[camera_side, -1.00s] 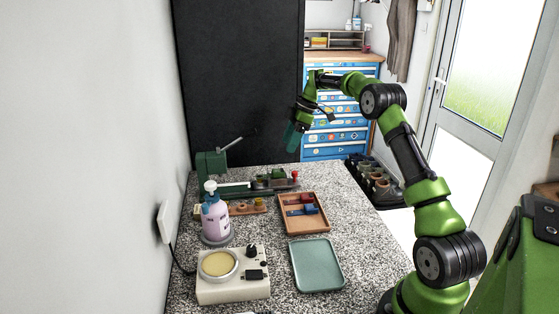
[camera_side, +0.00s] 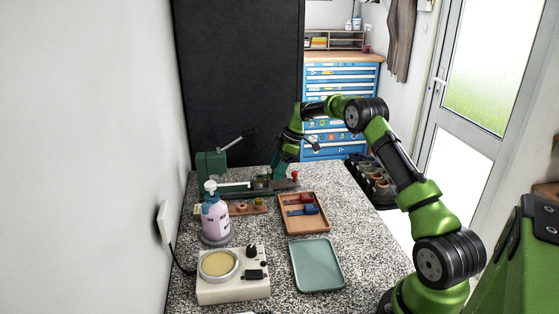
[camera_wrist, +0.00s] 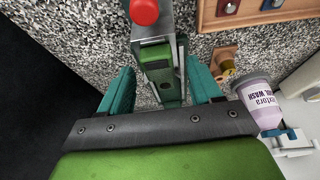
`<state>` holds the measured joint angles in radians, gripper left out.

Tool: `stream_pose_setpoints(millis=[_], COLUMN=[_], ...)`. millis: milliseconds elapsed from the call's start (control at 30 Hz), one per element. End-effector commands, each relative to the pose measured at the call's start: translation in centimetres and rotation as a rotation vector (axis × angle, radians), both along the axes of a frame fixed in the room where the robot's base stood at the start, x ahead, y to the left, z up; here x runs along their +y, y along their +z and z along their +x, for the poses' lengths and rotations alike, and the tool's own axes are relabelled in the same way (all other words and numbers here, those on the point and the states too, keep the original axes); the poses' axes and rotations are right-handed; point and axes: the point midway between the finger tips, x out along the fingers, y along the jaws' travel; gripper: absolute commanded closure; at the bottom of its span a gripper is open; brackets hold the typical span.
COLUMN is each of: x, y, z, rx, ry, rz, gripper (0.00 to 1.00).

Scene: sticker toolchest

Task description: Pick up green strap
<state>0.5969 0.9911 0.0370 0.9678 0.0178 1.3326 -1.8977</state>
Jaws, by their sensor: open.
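A green piece (camera_wrist: 157,64), which may be the green strap, sits in a grey metal channel of a long fixture (camera_wrist: 136,22) with a red knob (camera_wrist: 145,11). In the side view the fixture's red knob (camera_side: 295,174) shows at the back of the counter, and my gripper (camera_side: 283,174) hangs over that end, partly hiding it. In the wrist view my gripper (camera_wrist: 160,75) is open, with one teal finger on each side of the green piece and nothing held. I cannot tell the height of the fingertips above it.
A wooden tray (camera_side: 325,230) with blue and red pieces stands right of the fixture, with a teal tray (camera_side: 318,266) nearer. A pump bottle (camera_side: 215,218) and a cream device (camera_side: 233,288) stand at left. A dark panel (camera_side: 235,80) rises behind the counter.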

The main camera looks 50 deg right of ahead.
Motion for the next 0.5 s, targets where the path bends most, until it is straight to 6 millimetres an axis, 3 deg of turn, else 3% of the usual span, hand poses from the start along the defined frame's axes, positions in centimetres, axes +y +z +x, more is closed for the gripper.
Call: stream_pose_setpoints(millis=[67, 433, 500], x=[0.00, -0.01, -0.02], y=[0.01, 0.05, 0.06], z=[0.00, -0.01, 0.00], rx=[0.000, 0.000, 0.000], ry=[0.000, 0.000, 0.000], rz=[0.000, 0.000, 0.000], gripper=[0.38, 0.94, 0.97])
